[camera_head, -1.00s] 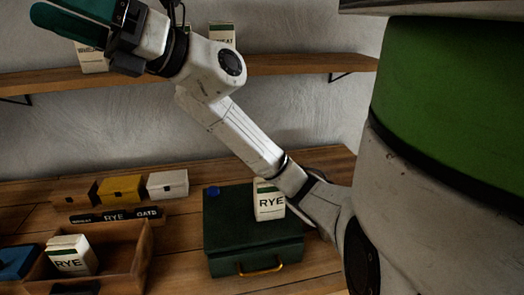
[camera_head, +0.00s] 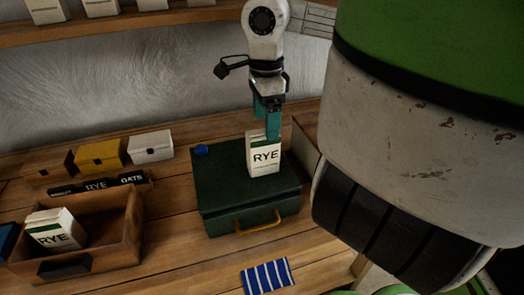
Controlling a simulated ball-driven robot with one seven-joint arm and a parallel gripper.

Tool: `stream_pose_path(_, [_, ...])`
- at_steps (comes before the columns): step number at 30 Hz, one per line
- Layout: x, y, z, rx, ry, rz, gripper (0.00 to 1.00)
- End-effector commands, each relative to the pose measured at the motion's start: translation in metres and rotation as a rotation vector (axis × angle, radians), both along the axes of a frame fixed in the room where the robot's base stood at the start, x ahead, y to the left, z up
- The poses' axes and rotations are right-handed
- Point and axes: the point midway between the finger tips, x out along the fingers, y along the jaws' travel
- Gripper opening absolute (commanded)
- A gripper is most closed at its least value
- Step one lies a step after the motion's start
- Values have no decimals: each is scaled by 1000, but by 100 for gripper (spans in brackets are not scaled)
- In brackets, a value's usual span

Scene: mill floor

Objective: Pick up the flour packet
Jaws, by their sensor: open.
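A white flour packet marked RYE (camera_head: 263,158) stands upright on the lid of a dark green box (camera_head: 225,195). My gripper (camera_head: 268,122) points down at the top of this packet with its teal fingers. The fingers are open; one overlaps the packet's upper right part in the picture. I cannot tell whether they touch it. A second RYE packet (camera_head: 55,232) leans in a wooden tray (camera_head: 122,240) at the left.
Small brown (camera_head: 47,168), yellow (camera_head: 101,156) and white (camera_head: 151,147) boxes stand at the back left, behind a dark label strip (camera_head: 97,185). A blue knob-like object (camera_head: 201,150) lies on the green box's back corner. A blue striped cloth (camera_head: 267,277) lies at the front.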

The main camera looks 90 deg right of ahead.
Motion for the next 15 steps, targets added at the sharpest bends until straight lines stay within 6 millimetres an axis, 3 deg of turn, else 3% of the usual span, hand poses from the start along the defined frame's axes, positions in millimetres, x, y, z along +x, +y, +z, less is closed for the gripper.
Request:
stream_pose_path(10, [3,-1,-28,2,-5,2,85])
stream_pose_path(15, [7,-4,-53,4,-5,1,85])
